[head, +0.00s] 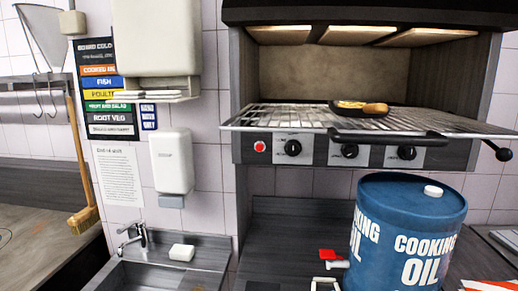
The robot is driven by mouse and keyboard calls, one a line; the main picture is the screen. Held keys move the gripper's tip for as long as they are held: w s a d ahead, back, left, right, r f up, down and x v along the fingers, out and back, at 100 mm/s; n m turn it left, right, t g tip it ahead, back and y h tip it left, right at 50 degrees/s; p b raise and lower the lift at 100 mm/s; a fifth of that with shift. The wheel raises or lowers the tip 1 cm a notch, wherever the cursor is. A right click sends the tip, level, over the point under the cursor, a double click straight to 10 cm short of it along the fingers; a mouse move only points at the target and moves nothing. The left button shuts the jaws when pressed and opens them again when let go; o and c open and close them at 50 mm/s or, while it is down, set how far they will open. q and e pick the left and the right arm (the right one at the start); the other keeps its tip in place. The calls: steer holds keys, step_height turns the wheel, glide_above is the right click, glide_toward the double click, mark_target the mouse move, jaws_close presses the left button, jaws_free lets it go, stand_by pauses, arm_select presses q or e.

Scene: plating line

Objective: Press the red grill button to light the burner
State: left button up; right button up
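The red grill button (260,147) is a small round button at the left end of the grill's front panel (320,149). It sits left of several black knobs, and nothing touches or covers it. The grill (271,115) has a wire rack under a dark hood, with pale cream panels (372,36) overhead. I see no flame, and I cannot tell whether the panels are lit. Neither of my grippers can be made out in the head view.
A blue cooking oil drum (405,240) stands below the grill at right, with a red tap (331,254) beside it. A dark handle (388,138) juts out in front of the panel. A sink (165,275) and soap dispenser (172,162) are at left. The space before the button looks clear.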

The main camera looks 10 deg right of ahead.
steer(key=shift+c, duration=0.3)
jaws_close()
stand_by(1.4)
